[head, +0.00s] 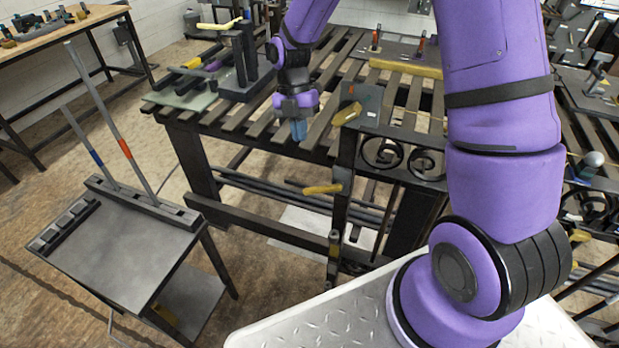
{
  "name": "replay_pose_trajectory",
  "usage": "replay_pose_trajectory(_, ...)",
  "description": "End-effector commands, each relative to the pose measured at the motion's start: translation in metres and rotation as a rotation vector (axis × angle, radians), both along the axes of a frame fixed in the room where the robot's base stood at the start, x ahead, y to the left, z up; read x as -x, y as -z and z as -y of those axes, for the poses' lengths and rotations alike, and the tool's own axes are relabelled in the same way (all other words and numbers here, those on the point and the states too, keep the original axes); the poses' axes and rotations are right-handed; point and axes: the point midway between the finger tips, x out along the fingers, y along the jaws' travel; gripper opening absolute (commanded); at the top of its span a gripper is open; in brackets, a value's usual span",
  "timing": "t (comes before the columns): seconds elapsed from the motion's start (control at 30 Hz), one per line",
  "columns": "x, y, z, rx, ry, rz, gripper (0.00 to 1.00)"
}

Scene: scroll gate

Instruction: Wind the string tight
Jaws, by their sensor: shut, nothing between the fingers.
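I cannot make out a string in the head view. My gripper (298,131) points down over the front edge of the slatted metal table (225,125). Its blue fingertips are close together, with nothing seen between them. Just right of it stands a dark upright post (344,160) with a yellow-handled piece (346,114) near its top and another yellow piece (322,189) lower down. Black iron scrolls (384,153) sit right of the post, partly hidden by my purple arm.
At left, a low metal stand (120,255) holds two upright rods, one with a red band (124,148), one with a blue band (96,158). A vise-like tool (245,70) stands on the slatted table. A wooden bench (65,38) is at back left. Floor between stand and table is mostly clear.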

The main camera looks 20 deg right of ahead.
Motion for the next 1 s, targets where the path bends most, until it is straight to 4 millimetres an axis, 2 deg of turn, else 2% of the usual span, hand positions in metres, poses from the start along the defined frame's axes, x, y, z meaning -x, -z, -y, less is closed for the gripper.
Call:
replay_pose_trajectory(0.13, -0.003, -0.004, 0.002, -0.019, 0.029, 0.026, 0.0)
replay_pose_trajectory(0.27, 0.002, 0.008, 0.001, -0.018, 0.029, 0.022, 0.0)
replay_pose_trajectory(0.73, 0.031, 0.088, -0.006, -0.016, 0.026, 0.021, 0.0)
replay_pose_trajectory(1.0, 0.042, 0.116, 0.006, -0.016, 0.028, 0.023, 0.0)
